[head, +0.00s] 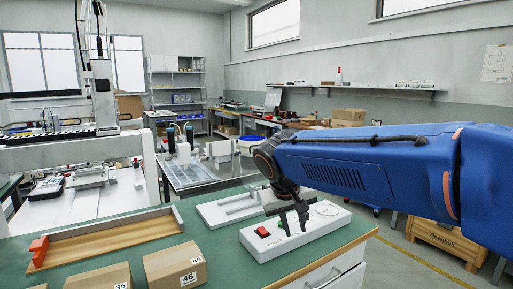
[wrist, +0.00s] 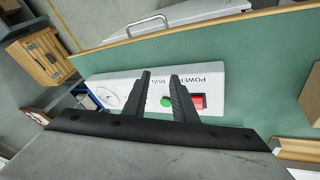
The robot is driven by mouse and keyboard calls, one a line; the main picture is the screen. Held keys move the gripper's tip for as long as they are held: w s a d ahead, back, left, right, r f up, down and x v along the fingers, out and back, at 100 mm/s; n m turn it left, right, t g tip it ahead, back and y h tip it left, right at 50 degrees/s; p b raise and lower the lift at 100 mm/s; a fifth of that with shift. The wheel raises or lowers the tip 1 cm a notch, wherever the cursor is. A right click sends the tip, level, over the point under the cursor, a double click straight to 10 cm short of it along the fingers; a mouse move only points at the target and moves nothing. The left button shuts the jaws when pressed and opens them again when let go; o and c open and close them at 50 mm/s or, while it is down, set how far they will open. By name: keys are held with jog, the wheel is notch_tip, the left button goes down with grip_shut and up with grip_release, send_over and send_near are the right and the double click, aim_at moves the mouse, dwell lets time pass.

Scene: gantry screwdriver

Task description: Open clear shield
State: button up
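I cannot make out a clear shield for certain in either view. A white plate with a grey bar (head: 232,208) lies on the green bench, just left of my gripper in the head view; my arm partly hides its right end. My gripper (head: 294,230) hangs over a white control box (head: 275,247). In the wrist view, the two dark fingers (wrist: 160,75) stand apart with nothing between their tips. The box (wrist: 128,83) there shows a green button (wrist: 166,101), a red switch (wrist: 198,101) and a round dial (wrist: 107,97).
The green bench (head: 215,240) holds a wooden tray (head: 105,243) and cardboard boxes (head: 176,266) at the left front. A gantry machine (head: 102,85) stands at the back left. A wooden crate (head: 446,243) is on the floor at right.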

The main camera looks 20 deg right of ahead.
jog(key=w+d+r+m+h, duration=0.1)
jog(key=w+r+m+h, duration=0.25)
jog(key=w, duration=1.05)
jog(key=w+d+r+m+h, duration=0.2)
jog(key=w+r+h, duration=0.25)
jog(key=w, duration=0.95)
jog(key=w+a+m+h, duration=0.3)
jog(key=w+a+m, duration=0.1)
jog(key=w, duration=0.7)
jog(key=w+a+m+h, duration=0.3)
jog(key=w+a+m, duration=0.1)
jog(key=w, duration=0.7)
jog(key=w+d, duration=0.1)
jog(key=d, duration=1)
jog(key=w+d+r, duration=0.1)
jog(key=d, duration=0.4)
jog(key=shift+w+d, duration=0.3)
jog(key=shift+w, duration=0.05)
grip_shut()
